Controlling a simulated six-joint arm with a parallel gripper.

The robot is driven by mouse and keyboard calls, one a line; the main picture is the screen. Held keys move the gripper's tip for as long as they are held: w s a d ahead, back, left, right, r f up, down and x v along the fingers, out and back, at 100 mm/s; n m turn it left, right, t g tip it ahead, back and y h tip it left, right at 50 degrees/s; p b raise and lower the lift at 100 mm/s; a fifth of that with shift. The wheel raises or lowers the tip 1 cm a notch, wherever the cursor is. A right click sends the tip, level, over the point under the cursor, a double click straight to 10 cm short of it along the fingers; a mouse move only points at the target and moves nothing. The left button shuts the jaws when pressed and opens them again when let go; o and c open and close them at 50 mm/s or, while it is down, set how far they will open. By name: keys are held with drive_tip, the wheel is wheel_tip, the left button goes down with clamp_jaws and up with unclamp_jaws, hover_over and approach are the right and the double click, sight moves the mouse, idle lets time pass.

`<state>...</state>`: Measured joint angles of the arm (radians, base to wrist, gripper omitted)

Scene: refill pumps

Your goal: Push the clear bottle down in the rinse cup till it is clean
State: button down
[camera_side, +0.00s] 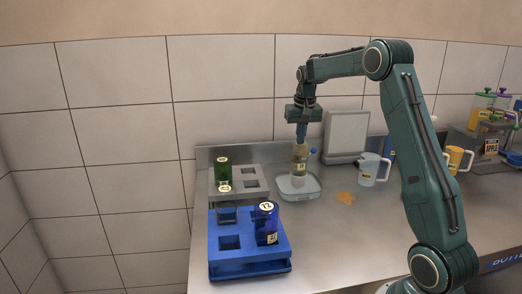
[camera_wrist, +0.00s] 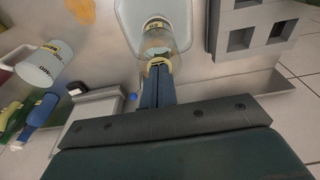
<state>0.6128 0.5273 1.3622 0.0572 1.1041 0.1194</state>
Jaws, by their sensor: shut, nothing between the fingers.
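The clear bottle (camera_side: 300,160) with a yellowish label stands upright over a pale basin with a small white fitting, the rinse cup (camera_side: 298,190). In the wrist view the bottle (camera_wrist: 156,38) shows just beyond my fingertips, with the pale rinse cup (camera_wrist: 127,18) around it. My gripper (camera_side: 301,141) points straight down, its blue fingers shut, with the tips at the top of the bottle. The shut fingers also show in the wrist view (camera_wrist: 157,72). They are not around the bottle. I cannot tell whether the tips press on it.
A blue rack (camera_side: 250,268) holds a dark blue bottle (camera_side: 266,222). A grey rack (camera_side: 258,196) behind it holds a green bottle (camera_side: 223,170). A pale jug (camera_side: 368,170) and an orange stain (camera_side: 346,198) lie right of the cup. A grey panel (camera_side: 347,135) stands behind.

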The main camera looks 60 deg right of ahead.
drive_tip(key=shift+r, duration=2.25)
drive_tip(key=shift+f, duration=0.1)
drive_tip(key=shift+f, duration=2.45)
drive_tip(key=shift+r, duration=2.55)
drive_tip(key=shift+f, duration=0.25)
